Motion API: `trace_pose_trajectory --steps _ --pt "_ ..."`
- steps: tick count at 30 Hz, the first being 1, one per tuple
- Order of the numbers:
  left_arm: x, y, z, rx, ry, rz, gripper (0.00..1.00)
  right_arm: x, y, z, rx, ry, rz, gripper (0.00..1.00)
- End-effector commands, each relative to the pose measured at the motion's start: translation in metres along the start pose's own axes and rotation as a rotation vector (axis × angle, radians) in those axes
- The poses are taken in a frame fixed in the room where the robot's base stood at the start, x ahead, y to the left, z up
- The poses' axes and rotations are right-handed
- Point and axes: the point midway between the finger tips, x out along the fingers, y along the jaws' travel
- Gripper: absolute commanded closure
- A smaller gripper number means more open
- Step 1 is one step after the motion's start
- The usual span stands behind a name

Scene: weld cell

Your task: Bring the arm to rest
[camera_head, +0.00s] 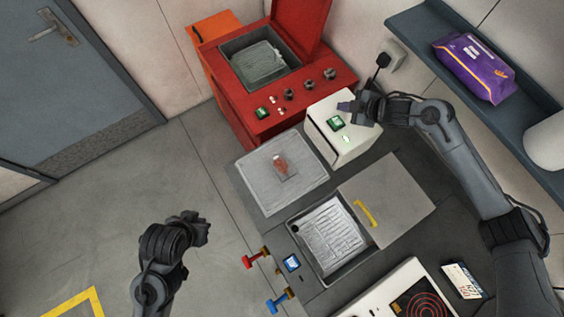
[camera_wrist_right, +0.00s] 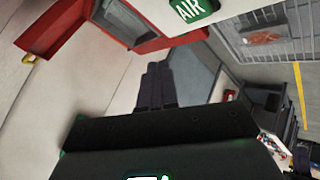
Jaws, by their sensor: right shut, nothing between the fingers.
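My right gripper (camera_head: 347,106) is over the top of a white box (camera_head: 338,150) with a green label, at the right of the head view. In the right wrist view its fingers (camera_wrist_right: 156,84) are together with nothing between them. The green label (camera_wrist_right: 192,8) there reads AIR. Whether the fingers touch the box, I cannot tell. My left arm comes in at the lower left of the head view, with its gripper (camera_head: 200,230) over the floor, left of the bench. Its fingers are too small and dark to read.
A red machine (camera_head: 238,110) with an open lid stands behind the box. A grey tray (camera_head: 255,195) holds a reddish piece. A sink (camera_head: 330,238), a red-coil hob (camera_head: 420,305) and a shelf (camera_head: 415,30) with a purple bag (camera_head: 474,68) are nearby. The left floor is open.

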Motion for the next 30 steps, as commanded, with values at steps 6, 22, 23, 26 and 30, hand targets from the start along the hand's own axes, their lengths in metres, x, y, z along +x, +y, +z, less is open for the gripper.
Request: trace_pose_trajectory --steps 6,22,23,26,30 --pt "-0.002 0.0 -0.001 0.0 0.0 0.0 1.0 -0.002 0.001 -0.001 0.0 0.0 -0.001 1.0" --pt "-0.006 0.003 -0.003 -0.013 0.002 0.01 1.0 0.017 -0.057 0.01 0.046 -0.001 -0.082 1.0" --pt "-0.007 0.003 -0.003 -0.013 0.002 0.01 1.0 0.022 -0.071 0.01 0.058 0.002 -0.101 1.0" --pt "-0.011 0.003 -0.004 -0.012 0.002 0.01 1.0 0.036 -0.126 0.005 0.112 0.026 -0.168 1.0" --pt "-0.019 0.002 -0.007 -0.01 0.002 0.008 1.0 0.046 -0.211 -0.038 0.211 0.122 -0.243 1.0"
